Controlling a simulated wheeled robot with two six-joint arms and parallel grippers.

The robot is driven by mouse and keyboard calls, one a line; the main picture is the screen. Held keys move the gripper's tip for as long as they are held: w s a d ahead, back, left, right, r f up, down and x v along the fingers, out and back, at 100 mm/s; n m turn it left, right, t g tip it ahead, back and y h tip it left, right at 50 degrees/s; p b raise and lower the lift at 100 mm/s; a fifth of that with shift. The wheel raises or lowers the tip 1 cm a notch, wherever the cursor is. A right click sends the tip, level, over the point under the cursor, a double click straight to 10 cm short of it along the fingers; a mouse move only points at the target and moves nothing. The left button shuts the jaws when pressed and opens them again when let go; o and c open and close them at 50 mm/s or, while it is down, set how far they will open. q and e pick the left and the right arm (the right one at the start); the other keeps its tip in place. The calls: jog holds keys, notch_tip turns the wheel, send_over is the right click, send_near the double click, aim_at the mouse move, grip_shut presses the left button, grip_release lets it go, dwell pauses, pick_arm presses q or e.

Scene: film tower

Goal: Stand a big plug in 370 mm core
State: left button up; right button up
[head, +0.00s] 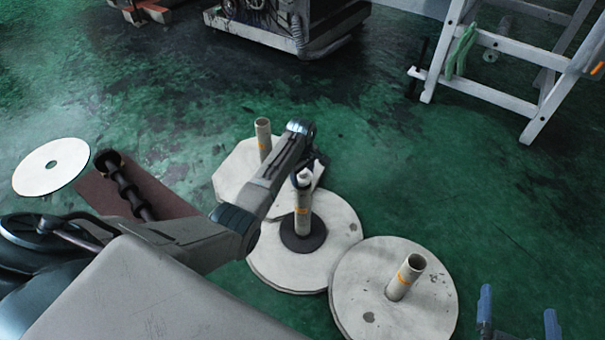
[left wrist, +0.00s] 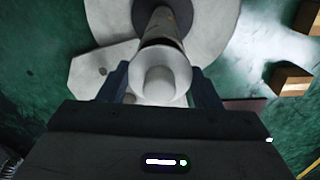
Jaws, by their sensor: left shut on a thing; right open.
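A pale plug (left wrist: 160,77) with a round knob is held between the fingers of my left gripper (left wrist: 152,88). In the head view the plug (head: 303,177) shows at the top of the middle core (head: 303,212), an upright beige tube with an orange band. In the left wrist view the core (left wrist: 162,28) runs away just beyond the plug, roughly in line with it. I cannot tell how far the plug sits inside. My left gripper (head: 308,170) is partly hidden behind its own arm. My right gripper (head: 518,322) is open and empty at the bottom right.
A black ring (head: 303,240) surrounds the middle core's base on a pale disc (head: 285,272). Other cores stand on pale plates behind (head: 263,137) and at right (head: 404,278). Dark spool-shaped pieces (head: 128,190) lie on a brown mat (head: 172,205). A ladder (head: 485,75) stands at back right.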

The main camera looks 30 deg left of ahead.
pick_arm(q)
jog(key=shift+r, duration=0.1)
dwell(0.6)
jog(key=shift+p, duration=0.45)
jog(key=shift+p, duration=0.45)
jog(key=shift+f+b, duration=0.5)
jog(key=shift+f, duration=0.7)
dwell(0.6)
jog(key=o, duration=1)
jog(key=shift+o, duration=0.2)
